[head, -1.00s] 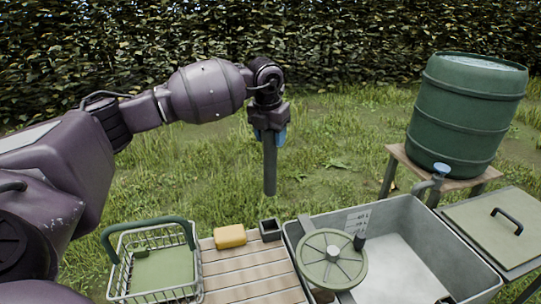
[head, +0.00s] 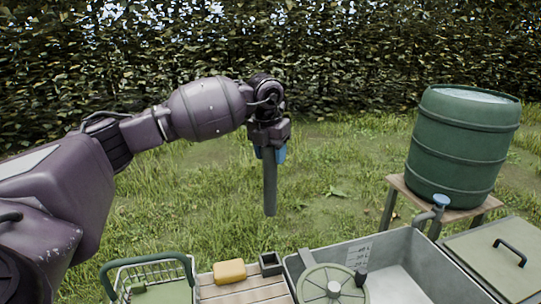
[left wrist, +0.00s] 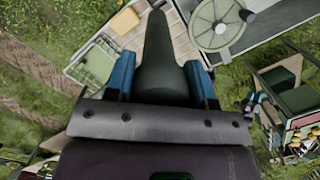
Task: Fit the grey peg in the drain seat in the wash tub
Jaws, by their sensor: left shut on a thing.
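My left gripper (head: 270,153) is shut on the grey peg (head: 270,188), which hangs upright from it in the air. In the left wrist view the peg (left wrist: 157,60) sits between the blue fingertips of the gripper (left wrist: 160,82). The peg's lower end is above and behind the slatted board, apart from everything. The grey wash tub (head: 404,241) stands at the lower right of the head view. A round green spoked wheel (head: 334,288) covers its left part. I cannot make out the drain seat. My right gripper is not in view.
A wire basket (head: 148,263) with a green handle, a yellow block (head: 229,271) and a small dark square cup (head: 270,263) stand left of the tub. A green barrel (head: 462,148) with a tap stands behind right. A lidded panel (head: 500,256) adjoins the tub.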

